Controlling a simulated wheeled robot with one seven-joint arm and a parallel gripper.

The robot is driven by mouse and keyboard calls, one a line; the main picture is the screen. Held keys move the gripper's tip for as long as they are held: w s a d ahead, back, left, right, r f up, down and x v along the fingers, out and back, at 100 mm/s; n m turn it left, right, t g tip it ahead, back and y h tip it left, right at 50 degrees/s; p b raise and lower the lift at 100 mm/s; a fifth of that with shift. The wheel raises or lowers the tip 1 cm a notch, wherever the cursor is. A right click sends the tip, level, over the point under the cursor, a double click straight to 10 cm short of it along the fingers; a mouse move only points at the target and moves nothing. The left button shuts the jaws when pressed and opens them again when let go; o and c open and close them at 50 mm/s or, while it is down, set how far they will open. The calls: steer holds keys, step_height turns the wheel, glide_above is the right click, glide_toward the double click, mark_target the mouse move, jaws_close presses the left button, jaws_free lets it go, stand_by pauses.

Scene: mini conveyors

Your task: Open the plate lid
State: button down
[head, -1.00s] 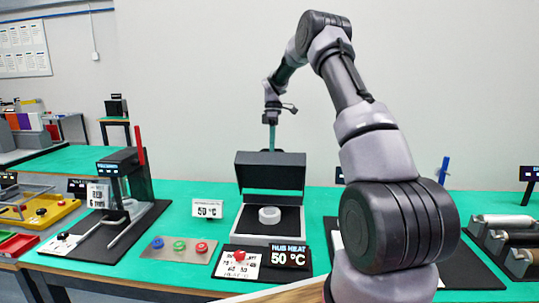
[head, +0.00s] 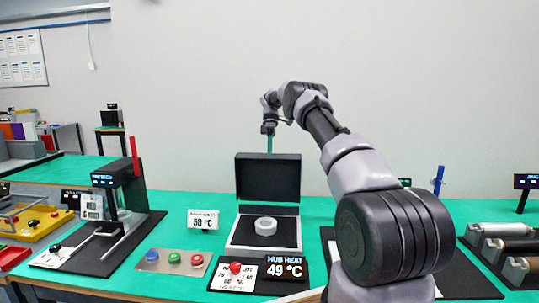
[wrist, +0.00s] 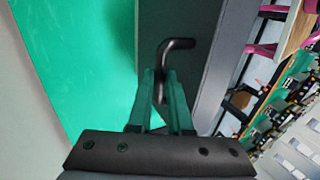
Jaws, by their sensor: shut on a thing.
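The plate lid (head: 267,178) is a dark flat panel, standing raised at the back of the heating plate (head: 235,235). A white ring (head: 266,226) sits on the plate's dark top. My gripper (head: 269,145) is at the lid's top edge, and the lid hides its fingertips in the head view. In the wrist view, my teal fingers (wrist: 161,86) are shut on the bent black handle (wrist: 180,44), beside a dark panel (wrist: 218,60) that appears to be the lid.
The hub heat display (head: 284,271) reads 49 °C, beside a panel with a red knob (head: 235,267). A button panel (head: 173,261) and a black press (head: 120,195) stand to the left. Rollers (head: 503,245) stand at the far right. Green table shows between them.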

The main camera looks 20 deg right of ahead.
steer(key=shift+f, duration=0.25)
steer(key=c, duration=0.8)
jaws_free()
steer(key=shift+c, duration=0.2)
steer(key=shift+r, duration=0.1)
steer(key=shift+r, duration=0.1)
